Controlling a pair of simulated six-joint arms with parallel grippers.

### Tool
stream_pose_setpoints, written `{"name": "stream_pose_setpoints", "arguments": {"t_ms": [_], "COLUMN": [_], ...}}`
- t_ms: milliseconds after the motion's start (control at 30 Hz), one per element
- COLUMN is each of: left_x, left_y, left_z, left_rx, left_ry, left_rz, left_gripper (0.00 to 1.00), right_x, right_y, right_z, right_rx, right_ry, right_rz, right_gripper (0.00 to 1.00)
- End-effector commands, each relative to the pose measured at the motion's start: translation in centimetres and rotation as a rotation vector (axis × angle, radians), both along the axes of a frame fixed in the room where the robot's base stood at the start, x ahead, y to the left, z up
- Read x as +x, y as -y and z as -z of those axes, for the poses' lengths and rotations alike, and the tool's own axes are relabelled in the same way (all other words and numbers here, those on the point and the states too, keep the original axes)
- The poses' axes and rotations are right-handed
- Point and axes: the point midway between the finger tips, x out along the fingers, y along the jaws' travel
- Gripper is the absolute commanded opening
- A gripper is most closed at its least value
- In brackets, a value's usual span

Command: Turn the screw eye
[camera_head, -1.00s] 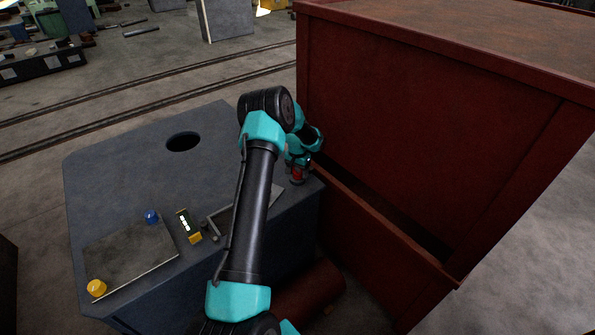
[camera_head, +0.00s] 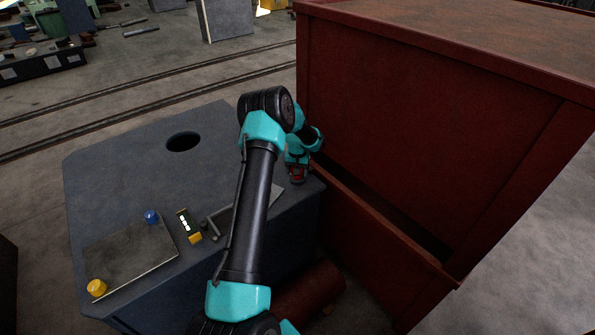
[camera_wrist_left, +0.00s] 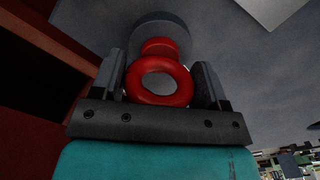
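The red screw eye (camera_head: 297,174) stands near the right edge of the grey machine top in the head view, mostly covered by my left gripper. In the left wrist view its ring (camera_wrist_left: 159,80) faces the camera, on a round grey base. My left gripper (camera_wrist_left: 160,82) has one finger on each side of the ring, very close to it. I cannot tell whether the fingers touch or press on it. In the head view my left gripper (camera_head: 298,165) is at the screw eye from above, its fingers hardly visible. My right gripper is not in view.
A tall red cabinet (camera_head: 430,130) stands close to the right of the grey machine (camera_head: 120,175). A blue knob (camera_head: 151,217), a yellow knob (camera_head: 96,288) and a small display box (camera_head: 188,225) sit at the front left. A round hole (camera_head: 183,142) opens in the top.

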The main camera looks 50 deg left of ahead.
Motion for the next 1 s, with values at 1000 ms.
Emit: {"name": "stream_pose_setpoints", "arguments": {"t_ms": [1000], "left_x": [0.1], "left_y": [0.0], "left_z": [-6.0], "left_rx": [0.001], "left_ry": [0.004], "left_rz": [0.002], "left_gripper": [0.94], "right_x": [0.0], "right_y": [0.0], "right_z": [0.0], "right_rx": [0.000], "right_ry": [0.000], "right_rz": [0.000], "right_gripper": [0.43]}}
